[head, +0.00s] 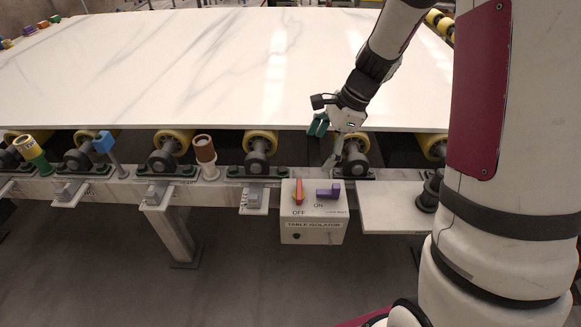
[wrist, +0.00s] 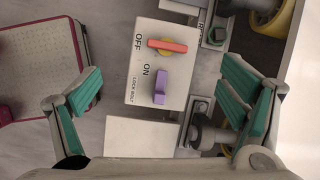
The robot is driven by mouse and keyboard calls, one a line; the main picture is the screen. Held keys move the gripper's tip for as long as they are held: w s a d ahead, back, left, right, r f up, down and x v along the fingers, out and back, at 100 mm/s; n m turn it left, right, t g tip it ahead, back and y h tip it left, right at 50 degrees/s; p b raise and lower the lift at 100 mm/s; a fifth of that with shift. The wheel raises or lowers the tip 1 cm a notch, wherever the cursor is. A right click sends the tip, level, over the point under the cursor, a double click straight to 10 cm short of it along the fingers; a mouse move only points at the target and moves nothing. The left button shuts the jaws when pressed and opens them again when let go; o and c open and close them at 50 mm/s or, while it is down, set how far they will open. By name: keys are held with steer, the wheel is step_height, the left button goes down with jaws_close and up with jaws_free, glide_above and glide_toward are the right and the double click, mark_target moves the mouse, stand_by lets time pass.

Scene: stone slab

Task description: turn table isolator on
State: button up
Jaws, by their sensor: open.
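The table isolator (head: 313,232) is a white box on the front rail of the table, with OFF and ON printed on its top. A red-orange handle on a yellow base (head: 298,191) sits by OFF, and a purple lock bolt (head: 328,193) sits by ON. In the wrist view the orange handle (wrist: 167,46) lies near the top and the purple bolt (wrist: 160,87) below it. My gripper (head: 325,142) is open and empty, above and behind the box at the slab edge. In the wrist view its green fingertips (wrist: 160,93) are spread wide on either side of the box.
A white marble slab (head: 200,70) lies on yellow rollers (head: 260,143) behind the box. A brown-topped post (head: 204,150), a blue-topped post (head: 104,143) and a green and yellow post (head: 32,152) stand along the rail. A flat white plate (head: 385,208) lies right of the box.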

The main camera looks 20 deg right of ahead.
mark_target(300, 188)
steer(key=w+a+f, duration=0.1)
steer(key=f, duration=0.4)
steer(key=w+a+f+m+b, duration=0.1)
steer(key=f, duration=0.5)
steer(key=w+a+f+m+b, duration=0.1)
steer(key=f, duration=0.5)
steer(key=shift+w+a+f, duration=0.15)
steer(key=shift+w+a, duration=0.1)
steer(key=c, duration=1.2)
